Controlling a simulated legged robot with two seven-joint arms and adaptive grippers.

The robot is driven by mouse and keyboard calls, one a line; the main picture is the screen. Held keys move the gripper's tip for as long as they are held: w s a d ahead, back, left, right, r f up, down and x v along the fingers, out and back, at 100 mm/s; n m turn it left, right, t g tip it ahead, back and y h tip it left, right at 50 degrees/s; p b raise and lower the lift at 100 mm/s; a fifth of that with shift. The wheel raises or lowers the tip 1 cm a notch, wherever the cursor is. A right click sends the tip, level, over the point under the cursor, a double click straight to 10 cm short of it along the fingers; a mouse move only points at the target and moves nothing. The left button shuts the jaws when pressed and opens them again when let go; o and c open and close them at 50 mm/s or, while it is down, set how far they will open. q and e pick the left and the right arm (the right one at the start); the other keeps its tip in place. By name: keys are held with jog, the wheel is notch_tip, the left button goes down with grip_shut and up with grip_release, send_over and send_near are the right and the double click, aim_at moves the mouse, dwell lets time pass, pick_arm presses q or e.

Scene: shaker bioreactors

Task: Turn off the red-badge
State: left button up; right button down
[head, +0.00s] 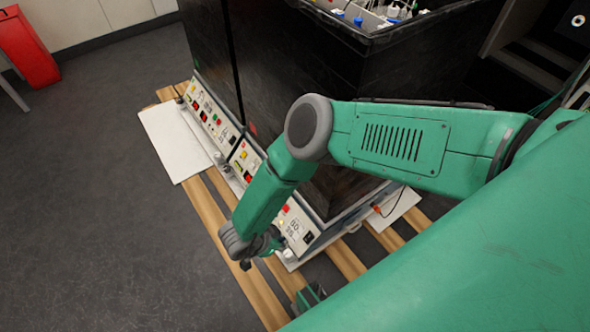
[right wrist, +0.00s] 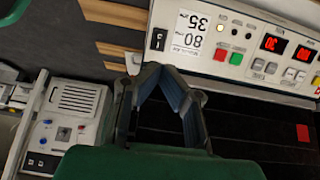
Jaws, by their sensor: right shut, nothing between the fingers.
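A red square badge (head: 252,128) is on the black shaker wall, low near the corner; in the right wrist view it shows at right (right wrist: 303,132). The nearest control panel (head: 297,228) also shows upside down in the right wrist view (right wrist: 262,62). It has a black rocker switch (head: 308,237) beside the "80 35" label, also at its left end in the wrist view (right wrist: 158,39). My right gripper (head: 250,250) is shut and empty, low in front of this panel. Its fingers (right wrist: 170,75) appear below the switch and label in the wrist view. Contact cannot be told.
More panels (head: 209,116) line the shaker's front to the left. Wooden slats (head: 344,259) lie under it, with a white plate (head: 172,142) at left. A grey box with switches (right wrist: 65,125) is at left in the wrist view. The dark floor (head: 90,210) at left is clear.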

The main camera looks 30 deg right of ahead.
jog(key=d, duration=0.1)
jog(key=b, duration=0.3)
send_near(308, 239)
jog(key=f, duration=0.2)
jog(key=b+x, duration=0.2)
jog(key=x, duration=0.4)
jog(key=shift+w+d+b, duration=0.1)
jog(key=shift+d+b, duration=0.1)
jog(key=shift+b, duration=0.15)
jog(key=shift+a, duration=0.15)
jog(key=shift+d+f, duration=0.1)
jog(key=shift+d, duration=0.15)
jog(key=shift+w+f, duration=0.1)
jog(key=shift+f, duration=0.15)
jog(key=shift+r, duration=0.2)
jog(key=shift+r+p, duration=0.7)
jog(key=shift+p, duration=0.1)
pick_arm(q)
jog(key=f, duration=0.1)
jog(key=w+f, duration=0.1)
jog(key=d+f, duration=0.1)
jog(key=shift+w+f, duration=0.25)
jog(key=shift+w, duration=0.15)
